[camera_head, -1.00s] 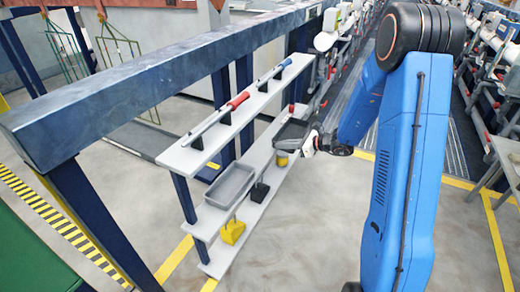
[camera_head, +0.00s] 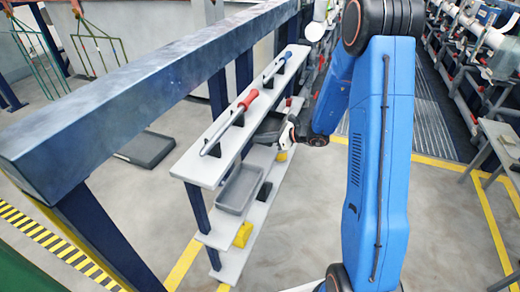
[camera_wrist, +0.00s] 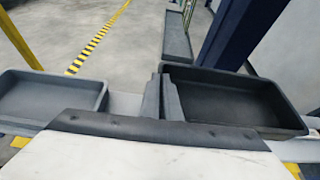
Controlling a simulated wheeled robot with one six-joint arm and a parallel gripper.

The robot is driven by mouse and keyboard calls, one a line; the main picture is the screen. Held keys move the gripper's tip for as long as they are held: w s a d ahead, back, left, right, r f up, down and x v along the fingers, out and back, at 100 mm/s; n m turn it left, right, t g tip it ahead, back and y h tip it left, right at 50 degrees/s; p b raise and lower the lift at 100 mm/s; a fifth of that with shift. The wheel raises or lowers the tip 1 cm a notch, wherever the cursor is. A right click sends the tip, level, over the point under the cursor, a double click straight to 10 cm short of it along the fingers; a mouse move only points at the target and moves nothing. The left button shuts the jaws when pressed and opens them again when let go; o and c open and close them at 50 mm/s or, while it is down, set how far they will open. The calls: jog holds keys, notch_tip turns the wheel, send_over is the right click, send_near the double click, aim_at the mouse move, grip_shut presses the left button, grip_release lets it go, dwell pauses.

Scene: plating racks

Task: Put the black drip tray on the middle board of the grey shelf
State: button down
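The black drip tray (camera_head: 268,128) is at the far half of the grey shelf (camera_head: 206,172), below the top board and by the middle board (camera_head: 217,238). Its open inside shows in the wrist view (camera_wrist: 230,105). My gripper (camera_head: 287,137) is at the tray's near side; in the wrist view its two dark fingers (camera_wrist: 161,97) are close together on the tray's side wall. I cannot tell whether the tray touches the board. A grey tray (camera_head: 238,188) lies on the middle board, left of the black one in the wrist view (camera_wrist: 50,97).
The top board carries a red-and-grey bar (camera_head: 232,118) and a blue-ended bar (camera_head: 276,67) on black holders. A black item (camera_head: 264,191) and yellow items (camera_head: 243,234) stand beside or below the grey tray. A dark flat tray (camera_head: 147,149) lies on the floor behind. Floor in front is clear.

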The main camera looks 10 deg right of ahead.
aim_at(260, 156)
jog(key=shift+f, duration=3.15)
jog(key=shift+f, duration=0.1)
jog(key=c, duration=2)
grip_release()
